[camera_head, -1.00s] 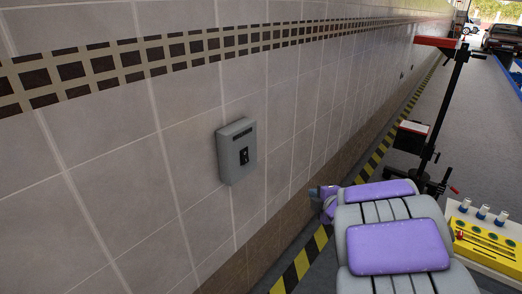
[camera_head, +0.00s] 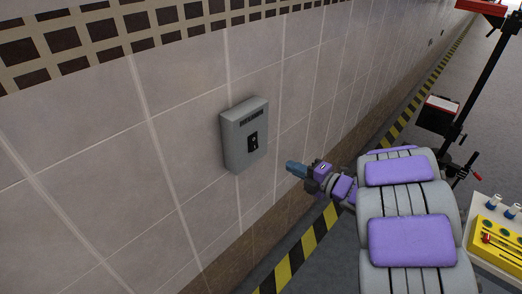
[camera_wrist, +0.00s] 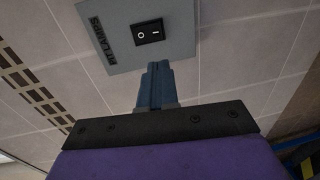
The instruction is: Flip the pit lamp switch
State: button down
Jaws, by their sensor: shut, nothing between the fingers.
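The pit lamp switch box (camera_head: 236,140) is a grey box mounted on the tiled wall, left of my gripper in the head view. Its black rocker switch (camera_head: 253,141) is on the front face. In the wrist view the rocker (camera_wrist: 149,33) shows a circle and a line mark, beside lettering that ends in "T LAMPS" on the plate (camera_wrist: 178,16). My gripper (camera_head: 292,167) is shut and empty, to the right of and a little below the box, apart from it. Its blue-grey fingers also show in the wrist view (camera_wrist: 157,68), pointing toward the plate's edge near the rocker.
A yellow and black striped line (camera_head: 308,240) runs along the floor by the wall. A red-topped black stand (camera_head: 470,85) and a yellow tool tray (camera_head: 500,238) are at the right. The wall around the box is clear.

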jog(key=b, duration=0.2)
send_near(256, 149)
jog(key=x, duration=0.5)
jog(key=shift+s+a+r, duration=0.1)
jog(key=shift+s+a, duration=0.05)
jog(key=shift+a, duration=0.1)
jog(key=shift+w+a, duration=0.25)
jog(key=shift+w, duration=0.05)
jog(key=shift+w+a+b, duration=0.1)
jog(key=shift+w+b, duration=0.3)
jog(key=shift+w, duration=0.05)
jog(key=shift+a, duration=0.35)
jog(key=shift+d, duration=0.1)
